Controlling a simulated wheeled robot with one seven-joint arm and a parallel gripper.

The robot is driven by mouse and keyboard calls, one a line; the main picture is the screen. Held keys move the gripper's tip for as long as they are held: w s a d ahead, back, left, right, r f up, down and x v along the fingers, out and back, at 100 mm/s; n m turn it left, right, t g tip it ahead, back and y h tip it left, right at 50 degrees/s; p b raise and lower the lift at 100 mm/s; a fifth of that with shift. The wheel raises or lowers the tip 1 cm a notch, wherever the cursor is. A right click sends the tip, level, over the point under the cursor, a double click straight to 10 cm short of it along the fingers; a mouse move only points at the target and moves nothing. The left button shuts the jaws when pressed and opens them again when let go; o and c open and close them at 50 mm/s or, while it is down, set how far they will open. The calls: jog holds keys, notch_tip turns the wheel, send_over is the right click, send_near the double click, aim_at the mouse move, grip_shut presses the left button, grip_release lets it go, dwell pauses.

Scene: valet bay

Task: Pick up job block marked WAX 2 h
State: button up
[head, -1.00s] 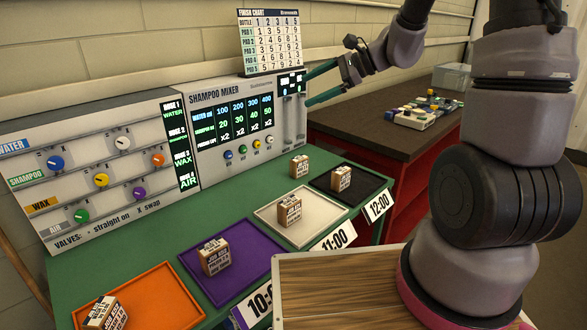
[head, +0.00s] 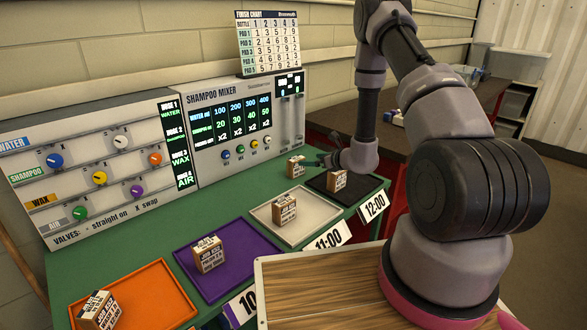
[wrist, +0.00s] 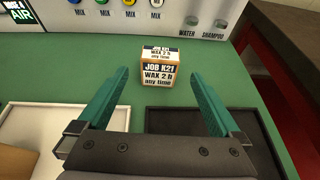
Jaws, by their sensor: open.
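The job block marked WAX 2 h (wrist: 158,72) stands on the green bench top in the wrist view, with JOB K21 and "any time" also on its label. It also shows in the head view (head: 296,167), behind the black tray. My gripper (wrist: 160,85) is open, with its two teal fingers on either side of the view and the block between and just beyond their tips. The fingers do not appear to touch the block. In the head view my gripper (head: 325,159) is low over the bench, right of the block, and partly hidden by my wrist.
Other job blocks stand on the black tray (head: 367,197), the white tray (head: 313,232), the purple tray (head: 257,272) and the orange tray (head: 165,318). The shampoo mixer (head: 237,117) rises behind the block. A dark-topped red cabinet (head: 396,185) stands at the right.

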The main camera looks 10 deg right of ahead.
aim_at(296, 158)
jog(key=x, duration=1)
jog(key=shift+w, duration=0.35)
jog(key=shift+r, duration=0.1)
jog(key=c, duration=1.2)
